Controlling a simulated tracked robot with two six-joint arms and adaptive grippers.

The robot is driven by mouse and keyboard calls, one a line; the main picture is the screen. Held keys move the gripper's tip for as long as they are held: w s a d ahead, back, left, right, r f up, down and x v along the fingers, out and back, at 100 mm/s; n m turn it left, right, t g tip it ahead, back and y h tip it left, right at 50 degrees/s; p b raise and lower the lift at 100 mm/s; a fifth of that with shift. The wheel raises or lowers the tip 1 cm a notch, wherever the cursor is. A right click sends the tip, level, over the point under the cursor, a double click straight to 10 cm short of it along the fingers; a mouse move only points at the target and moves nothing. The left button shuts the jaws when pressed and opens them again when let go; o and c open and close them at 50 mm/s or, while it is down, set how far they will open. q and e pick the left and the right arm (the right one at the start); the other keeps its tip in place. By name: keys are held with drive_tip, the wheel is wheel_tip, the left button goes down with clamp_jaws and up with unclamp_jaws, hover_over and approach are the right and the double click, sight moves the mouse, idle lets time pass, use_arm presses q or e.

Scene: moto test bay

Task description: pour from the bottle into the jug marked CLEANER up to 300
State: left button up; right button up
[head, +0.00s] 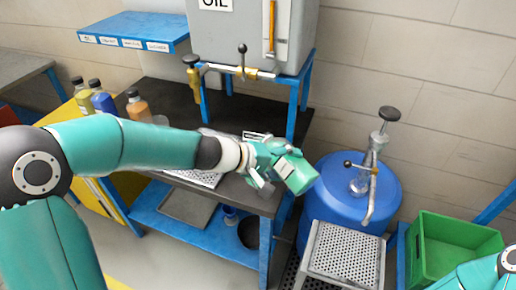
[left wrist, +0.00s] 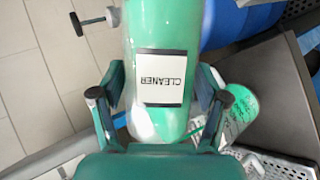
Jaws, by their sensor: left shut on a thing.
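My left gripper (head: 256,160) is shut on a green bottle (head: 296,172), which lies tilted in its fingers and points to the lower right. In the left wrist view the gripper (left wrist: 162,88) has a finger on each side of the bottle (left wrist: 170,30), whose white label reads CLEANER upside down. A pale green and white container with green marks, seemingly the jug (left wrist: 240,108), is beside the right finger, partly hidden. I cannot make out the jug in the head view, nor any liquid level or stream. My right gripper is not in view.
A blue drum (head: 335,205) with a pump stands right of the dark bench (head: 178,100). A perforated step (head: 345,252) and a green crate (head: 450,248) are at the lower right. A grey tank (head: 235,40) stands above the bench. Several bottles stand at the left.

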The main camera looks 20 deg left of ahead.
use_arm(q)
drive_tip(key=shift+w+a+r+h+p, duration=0.2)
drive_tip(key=shift+a+r+h+p, duration=0.1)
drive_tip(key=shift+r+p, duration=0.15)
idle(1.6)
drive_tip(key=shift+a+n+g+h, duration=0.1)
drive_tip(key=shift+n+g+h, duration=0.2)
drive_tip(key=shift+n+h, duration=0.35)
idle(5.3)
